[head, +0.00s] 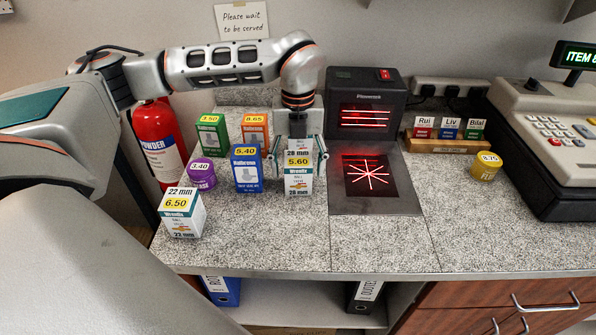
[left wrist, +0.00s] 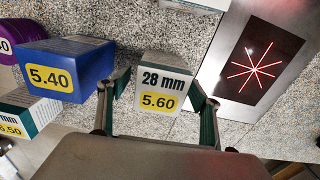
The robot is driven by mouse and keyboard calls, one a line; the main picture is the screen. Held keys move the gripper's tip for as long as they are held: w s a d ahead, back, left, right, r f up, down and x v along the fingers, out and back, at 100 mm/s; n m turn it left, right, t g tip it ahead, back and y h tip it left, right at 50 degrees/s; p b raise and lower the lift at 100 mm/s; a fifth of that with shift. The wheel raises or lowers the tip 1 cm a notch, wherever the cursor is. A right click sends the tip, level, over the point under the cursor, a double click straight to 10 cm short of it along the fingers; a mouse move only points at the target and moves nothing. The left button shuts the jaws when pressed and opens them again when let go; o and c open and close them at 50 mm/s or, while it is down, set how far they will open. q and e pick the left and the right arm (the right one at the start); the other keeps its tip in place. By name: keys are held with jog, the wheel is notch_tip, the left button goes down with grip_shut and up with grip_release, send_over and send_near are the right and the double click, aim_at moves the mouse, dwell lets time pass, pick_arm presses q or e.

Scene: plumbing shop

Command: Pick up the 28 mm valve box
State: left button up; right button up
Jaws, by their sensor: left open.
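The 28 mm valve box (head: 298,178) stands upright on the speckled counter, white with a yellow 5.60 label. My left gripper (head: 299,158) is above and around it, with a finger on each side. In the left wrist view the box top (left wrist: 161,86) shows between the two open fingers of the gripper (left wrist: 158,100), with a gap visible at the sides. Whether a finger touches the box is hard to tell. A similar white 22 mm box (head: 181,212), labelled 6.50, stands at the front left. My right gripper is not in view.
A blue 5.40 box (head: 246,168) stands close on the left, with a purple tub (head: 202,174), a green box (head: 212,133) and an orange box (head: 255,128) nearby. The scanner (head: 366,105) stands close on the right. The counter's front strip (head: 290,245) is clear.

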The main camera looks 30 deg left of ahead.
pick_arm(q)
jog(key=c, duration=1.5)
jog(key=shift+c, duration=0.5)
